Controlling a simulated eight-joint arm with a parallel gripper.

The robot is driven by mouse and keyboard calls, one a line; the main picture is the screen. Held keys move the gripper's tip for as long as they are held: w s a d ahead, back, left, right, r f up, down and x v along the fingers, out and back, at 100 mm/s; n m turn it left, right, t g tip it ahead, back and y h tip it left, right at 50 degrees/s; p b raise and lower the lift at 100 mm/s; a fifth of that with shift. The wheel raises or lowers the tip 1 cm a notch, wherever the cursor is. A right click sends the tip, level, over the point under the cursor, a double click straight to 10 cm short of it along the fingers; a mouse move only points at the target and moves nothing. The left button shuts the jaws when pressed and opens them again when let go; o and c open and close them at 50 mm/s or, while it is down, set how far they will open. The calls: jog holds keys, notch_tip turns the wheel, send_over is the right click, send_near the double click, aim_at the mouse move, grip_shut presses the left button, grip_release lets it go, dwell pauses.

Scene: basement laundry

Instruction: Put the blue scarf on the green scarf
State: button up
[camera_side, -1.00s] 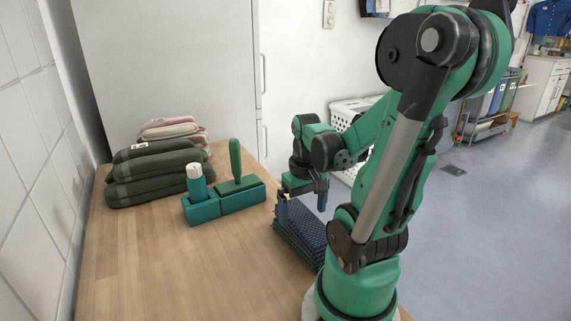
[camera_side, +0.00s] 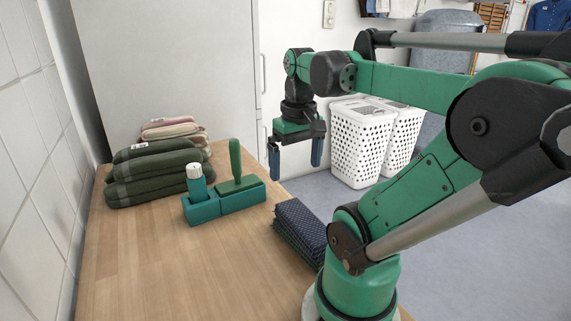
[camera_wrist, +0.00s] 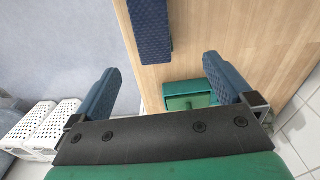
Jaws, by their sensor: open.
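The blue scarf (camera_side: 303,222) is folded and dotted, the top of a small stack at the table edge by my base. The lower layers (camera_side: 292,246) look darker and greenish; I cannot tell whether they are the green scarf. The blue scarf also shows at the top of the wrist view (camera_wrist: 150,30). Thick dark green folded cloths (camera_side: 155,172) lie stacked at the table's left; I cannot tell if these include the green scarf. My gripper (camera_side: 295,171) is open and empty, well above the table near the blue scarf; the wrist view shows its spread fingers (camera_wrist: 160,68).
A teal holder (camera_side: 225,203) with a white-capped bottle and a green-handled brush stands mid-table. Cream and pink folded cloths (camera_side: 173,130) lie behind the dark green ones. White laundry baskets (camera_side: 360,145) stand on the floor beyond. The wooden tabletop (camera_side: 180,265) is clear in front.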

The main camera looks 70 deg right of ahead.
jog(key=w+a+f+n+t, duration=0.3)
jog(key=w+a+n+t, duration=0.3)
jog(key=w+a, duration=0.7)
jog(key=a+n, duration=0.2)
jog(key=shift+a+t, duration=0.3)
jog(key=shift+t, duration=0.1)
jog(key=shift+w+f, duration=0.1)
